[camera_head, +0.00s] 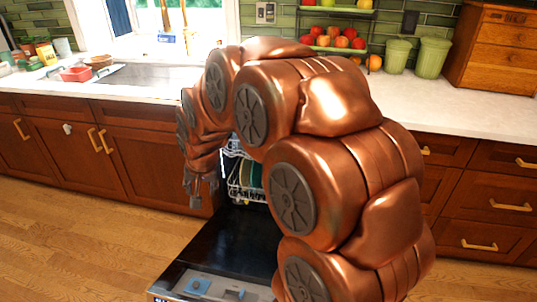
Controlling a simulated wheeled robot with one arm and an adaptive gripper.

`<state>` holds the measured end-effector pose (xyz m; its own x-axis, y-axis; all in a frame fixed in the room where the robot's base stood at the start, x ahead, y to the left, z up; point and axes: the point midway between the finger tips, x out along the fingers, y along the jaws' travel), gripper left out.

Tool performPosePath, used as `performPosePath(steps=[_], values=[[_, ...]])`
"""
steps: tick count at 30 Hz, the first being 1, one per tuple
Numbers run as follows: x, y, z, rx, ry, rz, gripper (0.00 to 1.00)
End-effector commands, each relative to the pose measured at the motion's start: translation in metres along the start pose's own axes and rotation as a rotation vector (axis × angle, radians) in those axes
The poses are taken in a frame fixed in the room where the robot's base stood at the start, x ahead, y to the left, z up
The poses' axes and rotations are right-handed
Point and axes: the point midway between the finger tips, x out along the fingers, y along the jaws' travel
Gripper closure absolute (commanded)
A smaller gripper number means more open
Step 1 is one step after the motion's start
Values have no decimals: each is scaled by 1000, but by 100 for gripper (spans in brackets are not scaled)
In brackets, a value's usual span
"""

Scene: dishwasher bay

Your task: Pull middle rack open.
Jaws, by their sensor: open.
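The dishwasher's door (225,245) is folded down, dark inside with a lighter strip along its near edge. A white wire rack (238,178) shows inside the dishwasher opening, with some greenish, plate-like items in it. I cannot tell whether it is the middle rack, as my copper-coloured arm hides much of the opening. My gripper (201,190) points down at the left side of the opening, left of the rack and above the door. Its fingers look apart and empty. I cannot tell whether it touches the rack.
Dark wood cabinets with brass handles (105,141) stand left of the dishwasher, and drawers (495,205) stand right. The white counter (455,110) above holds a fruit stand (335,48), green canisters (432,57) and a wooden chest (497,50). Wood floor (90,235) is clear at left.

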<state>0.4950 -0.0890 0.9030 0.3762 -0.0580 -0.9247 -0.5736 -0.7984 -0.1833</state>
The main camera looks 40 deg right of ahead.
Motion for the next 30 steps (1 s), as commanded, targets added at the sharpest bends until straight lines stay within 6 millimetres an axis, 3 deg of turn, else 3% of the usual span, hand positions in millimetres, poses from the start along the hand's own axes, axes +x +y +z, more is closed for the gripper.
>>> performPosePath(steps=[1,8,14,21,30], values=[[26,2,-17,53,32,-14,50],[98,7,-111,304,215,-112,50],[159,31,-186,513,366,-211,50],[226,81,-265,747,543,-351,50],[302,171,-335,988,752,-557,50]])
